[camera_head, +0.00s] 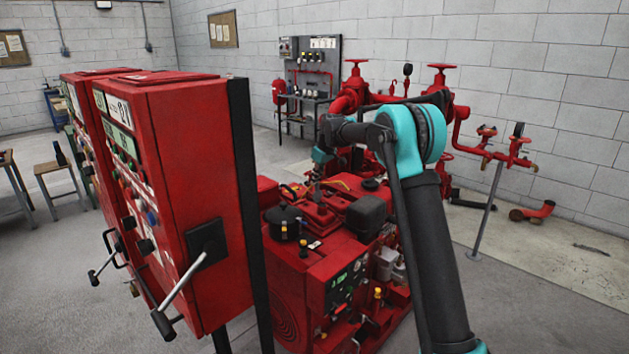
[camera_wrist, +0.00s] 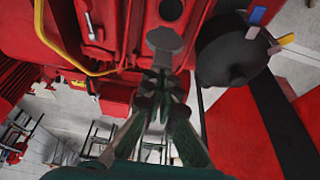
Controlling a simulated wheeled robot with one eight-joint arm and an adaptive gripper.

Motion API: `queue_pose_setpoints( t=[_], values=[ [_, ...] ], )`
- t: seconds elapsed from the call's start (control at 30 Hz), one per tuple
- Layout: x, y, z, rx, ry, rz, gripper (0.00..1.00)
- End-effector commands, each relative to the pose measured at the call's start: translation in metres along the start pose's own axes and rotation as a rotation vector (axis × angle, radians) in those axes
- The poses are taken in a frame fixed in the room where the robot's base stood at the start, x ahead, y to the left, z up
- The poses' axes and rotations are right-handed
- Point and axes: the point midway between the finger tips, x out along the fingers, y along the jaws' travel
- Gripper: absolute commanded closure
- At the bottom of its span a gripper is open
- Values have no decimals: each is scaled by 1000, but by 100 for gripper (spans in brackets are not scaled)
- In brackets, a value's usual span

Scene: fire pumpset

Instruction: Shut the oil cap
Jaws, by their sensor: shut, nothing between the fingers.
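The red engine (camera_head: 335,260) of the pumpset stands in the middle of the head view. In the wrist view, a small grey rounded flap (camera_wrist: 164,40), which looks like the oil cap, lies just beyond my fingertips. A dark round opening or knob (camera_wrist: 171,9) is just above it in the picture. My gripper (camera_wrist: 163,76) is shut and empty, with its fingertips close to the flap's near edge; I cannot tell whether they touch it. In the head view my gripper (camera_head: 314,178) is small over the engine's top, and the cap cannot be made out clearly there.
A black round canister (camera_head: 285,222) stands on the engine beside my gripper; it also shows in the wrist view (camera_wrist: 232,48). A yellow curved rod (camera_wrist: 58,45) is at the left there. Red control cabinets (camera_head: 165,190) stand at left, red pipes (camera_head: 400,98) behind.

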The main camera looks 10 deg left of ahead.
Motion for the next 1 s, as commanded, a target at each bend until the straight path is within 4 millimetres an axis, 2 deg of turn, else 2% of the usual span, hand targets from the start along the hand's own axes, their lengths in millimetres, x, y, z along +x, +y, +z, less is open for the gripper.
queue_pose_setpoints(
  t=[0.53,1.0],
  values=[
    [-10,2,46,5,454,3,100],
    [1,1,86,4,887,3,100]
  ],
)
